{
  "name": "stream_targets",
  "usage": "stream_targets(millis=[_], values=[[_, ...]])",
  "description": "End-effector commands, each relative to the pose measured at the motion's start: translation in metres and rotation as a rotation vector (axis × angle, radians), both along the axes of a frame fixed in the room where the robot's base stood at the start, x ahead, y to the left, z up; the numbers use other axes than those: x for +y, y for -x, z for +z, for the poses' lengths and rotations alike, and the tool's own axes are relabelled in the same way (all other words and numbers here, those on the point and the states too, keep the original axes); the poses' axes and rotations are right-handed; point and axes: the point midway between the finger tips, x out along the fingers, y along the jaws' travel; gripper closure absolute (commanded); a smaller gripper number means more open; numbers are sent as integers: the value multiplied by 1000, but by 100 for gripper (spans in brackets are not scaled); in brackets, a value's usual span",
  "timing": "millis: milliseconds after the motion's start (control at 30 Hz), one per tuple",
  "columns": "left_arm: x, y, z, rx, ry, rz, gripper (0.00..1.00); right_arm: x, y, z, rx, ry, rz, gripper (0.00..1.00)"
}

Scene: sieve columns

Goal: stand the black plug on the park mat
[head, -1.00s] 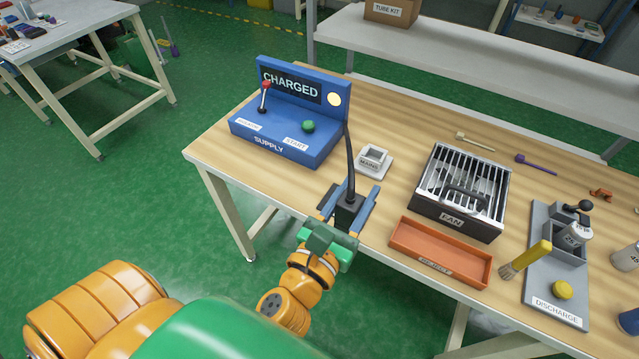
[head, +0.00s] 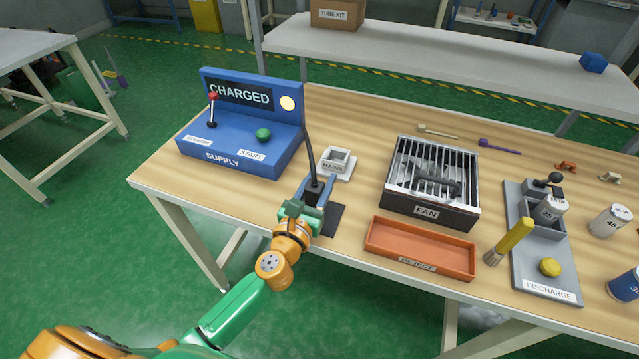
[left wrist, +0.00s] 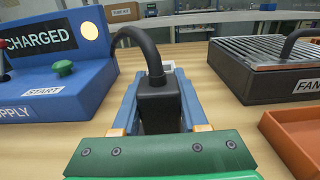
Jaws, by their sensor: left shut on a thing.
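The black plug (head: 315,187) is upright between the fingers of my left gripper (head: 314,195), which is shut on it. In the left wrist view the plug (left wrist: 159,104) fills the space between the blue fingers, and its cable bends over to the left. The dark park mat (head: 329,221) lies near the table's front edge, just right of and nearer than the gripper, which partly covers it. I cannot tell whether the plug's base touches the table. My right gripper is out of view.
The blue supply box (head: 240,135), with a lit lamp and "CHARGED" display, stands left of the plug. The white mains socket (head: 338,162) is just behind it. The orange reject tray (head: 421,249) and fan box (head: 433,181) are to the right.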

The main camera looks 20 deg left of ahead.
Motion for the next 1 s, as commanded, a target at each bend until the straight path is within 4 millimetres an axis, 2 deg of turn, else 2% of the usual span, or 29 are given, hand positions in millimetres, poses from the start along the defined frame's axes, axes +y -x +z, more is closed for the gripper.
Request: stream_targets(millis=[100, 133, 200, 233, 567, 667, 1000], values=[[0, 0, -4, 0, 0, 1, 100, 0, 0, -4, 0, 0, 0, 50], [0, 0, -3, 0, 0, 1, 49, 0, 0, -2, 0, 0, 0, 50], [0, 0, -2, 0, 0, 0, 30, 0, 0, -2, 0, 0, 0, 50], [0, 0, -2, 0, 0, 0, 27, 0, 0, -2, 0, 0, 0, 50], [0, 1, 3, 0, -1, 0, 27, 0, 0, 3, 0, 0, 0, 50], [0, 17, -1, 3, 1, -1, 27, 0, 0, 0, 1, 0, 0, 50], [3, 97, -4, 3, 1, 0, 27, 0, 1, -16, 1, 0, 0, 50]])
